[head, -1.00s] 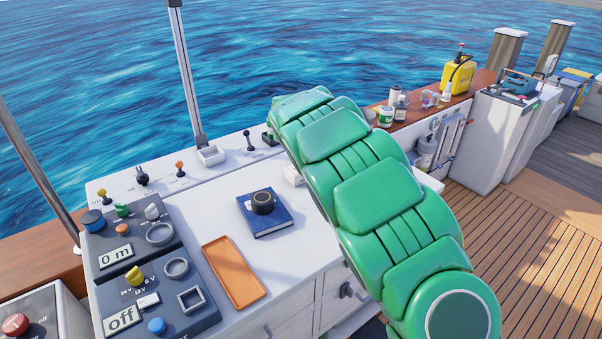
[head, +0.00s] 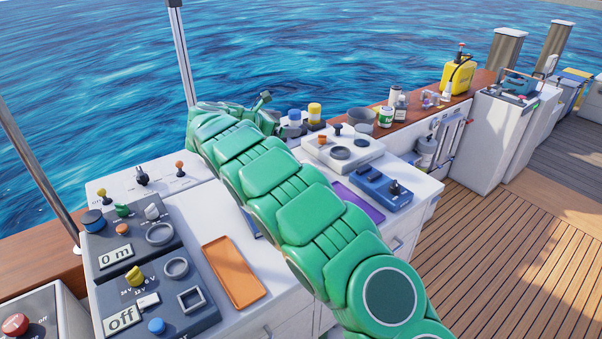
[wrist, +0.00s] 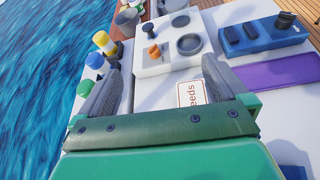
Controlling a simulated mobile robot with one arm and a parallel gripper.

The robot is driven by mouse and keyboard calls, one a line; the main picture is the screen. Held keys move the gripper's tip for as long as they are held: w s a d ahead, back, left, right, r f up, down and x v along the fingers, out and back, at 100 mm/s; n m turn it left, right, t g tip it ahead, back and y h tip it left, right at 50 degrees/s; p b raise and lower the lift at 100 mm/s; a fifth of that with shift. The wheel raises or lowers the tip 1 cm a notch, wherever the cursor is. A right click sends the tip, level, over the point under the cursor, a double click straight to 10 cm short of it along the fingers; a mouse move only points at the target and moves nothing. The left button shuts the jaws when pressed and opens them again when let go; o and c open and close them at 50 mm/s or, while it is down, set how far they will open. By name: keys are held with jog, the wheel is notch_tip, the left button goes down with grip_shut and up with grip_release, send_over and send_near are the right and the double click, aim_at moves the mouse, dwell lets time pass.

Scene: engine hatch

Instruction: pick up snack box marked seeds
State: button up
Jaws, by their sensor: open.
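The snack box marked seeds shows in the wrist view as a white label (wrist: 190,93) with a red border and the letters "eeds". It lies on the white counter, and my right-hand finger and the gripper body hide part of it. My gripper (wrist: 161,66) is open, its two grey fingers apart with nothing held between them. The label is between the fingers in the picture, close to the right one; I cannot tell the height gap. In the head view my green arm hides the box and most of the gripper.
A light panel with knobs (head: 343,149), a blue switch box (head: 384,188) and a purple tray (head: 358,203) are right of the arm. Blue- and yellow-capped jars (head: 314,113) stand behind. An orange tray (head: 233,272) and dark control panels (head: 160,300) are at the left.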

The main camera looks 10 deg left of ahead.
jog(key=shift+g+h, duration=0.5)
jog(key=shift+g, duration=0.2)
jog(key=s+f, duration=0.1)
jog(key=f, duration=0.3)
jog(key=s+f, duration=0.1)
jog(key=f, duration=0.4)
jog(key=s+f, duration=0.1)
jog(key=f, duration=0.4)
jog(key=shift+a, duration=0.2)
jog(key=shift+f+x, duration=0.2)
jog(key=shift+x, duration=1.75)
jog(key=shift+f+x, duration=0.2)
jog(key=shift+x, duration=1.75)
jog(key=shift+s+a, duration=0.1)
jog(key=shift+s, duration=0.05)
jog(key=c, duration=1.1)
jog(key=shift+r, duration=0.1)
notch_tip(320, 180, up, 3)
jog(key=shift+r, duration=0.15)
jog(key=shift+s+d+r, duration=0.75)
jog(key=shift+s+r, duration=0.85)
jog(key=shift+s, duration=0.6)
jog(key=shift+s+d+r, duration=0.75)
jog(key=shift+s+r, duration=0.8)
jog(key=shift+s, duration=0.65)
jog(key=shift+s+d+r, duration=0.8)
jog(key=shift+s+r, duration=0.8)
jog(key=shift+s, duration=0.6)
